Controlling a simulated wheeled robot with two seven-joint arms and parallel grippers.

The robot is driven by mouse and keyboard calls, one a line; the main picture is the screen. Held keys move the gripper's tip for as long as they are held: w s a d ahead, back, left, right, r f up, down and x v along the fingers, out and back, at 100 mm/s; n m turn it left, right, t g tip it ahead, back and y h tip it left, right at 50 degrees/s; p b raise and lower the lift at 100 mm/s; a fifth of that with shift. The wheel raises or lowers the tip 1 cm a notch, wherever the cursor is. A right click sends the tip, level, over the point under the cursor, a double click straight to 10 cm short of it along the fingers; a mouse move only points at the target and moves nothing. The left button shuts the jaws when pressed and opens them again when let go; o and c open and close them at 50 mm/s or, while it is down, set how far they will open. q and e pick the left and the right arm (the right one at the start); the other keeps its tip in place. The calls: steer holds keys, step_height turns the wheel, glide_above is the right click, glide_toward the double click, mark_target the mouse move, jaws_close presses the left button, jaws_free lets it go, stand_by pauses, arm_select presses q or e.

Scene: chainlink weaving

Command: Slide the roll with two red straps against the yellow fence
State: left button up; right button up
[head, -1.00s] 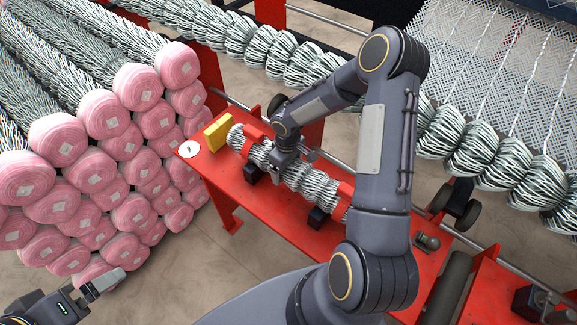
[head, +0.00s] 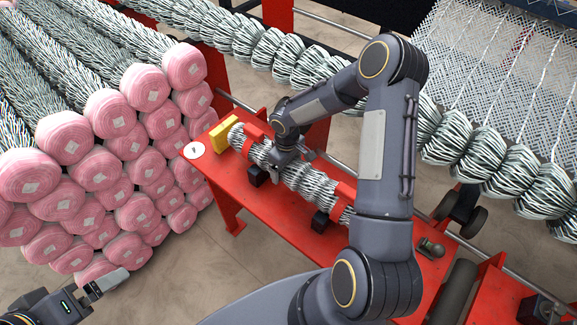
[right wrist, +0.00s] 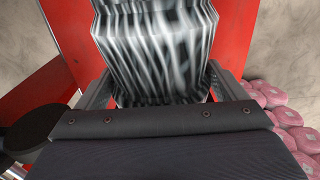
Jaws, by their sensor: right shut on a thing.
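The roll (head: 307,182) is a bundle of grey-white wire mesh with two red straps, lying along the red bench. One strap (head: 254,133) is near its far-left end, the other (head: 345,197) near its right end. The yellow fence (head: 224,136) stands on the bench at the roll's far-left end. That end appears very close to the fence; I cannot tell whether they touch. My right gripper (head: 284,163) is shut on the roll between the straps. The right wrist view shows the mesh (right wrist: 155,45) between its fingers. My left gripper (head: 104,285) is empty at the lower left.
The red bench (head: 285,215) has black supports (head: 320,221) under the roll and a white disc (head: 194,150) at its left end. Pink wrapped rolls (head: 122,140) are stacked to the left. More mesh rolls (head: 290,65) run behind the bench. The floor (head: 235,260) in front shows bare.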

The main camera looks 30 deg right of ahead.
steer(key=shift+w+a+r+b, duration=0.1)
steer(key=shift+w+a+b, duration=0.15)
steer(key=shift+w, duration=0.55)
steer(key=shift+w+a+r+b, duration=0.1)
steer(key=shift+w+a, duration=0.2)
steer(key=shift+w, duration=0.55)
steer(key=shift+w+a+b, duration=0.2)
steer(key=shift+w+a, duration=0.1)
steer(key=shift+w, duration=0.5)
stand_by(0.5)
steer(key=shift+b, duration=0.3)
steer(key=o, duration=1.8)
steer(key=shift+s, duration=0.1)
steer(key=shift+c, duration=0.2)
steer(key=shift+s+f, duration=0.25)
steer(key=shift+f, duration=0.05)
step_height(320, 180, up, 8)
steer(key=shift+w+f+b, duration=0.15)
steer(key=shift+f+b, duration=0.1)
steer(key=shift+b, duration=0.4)
steer(key=shift+r, duration=0.4)
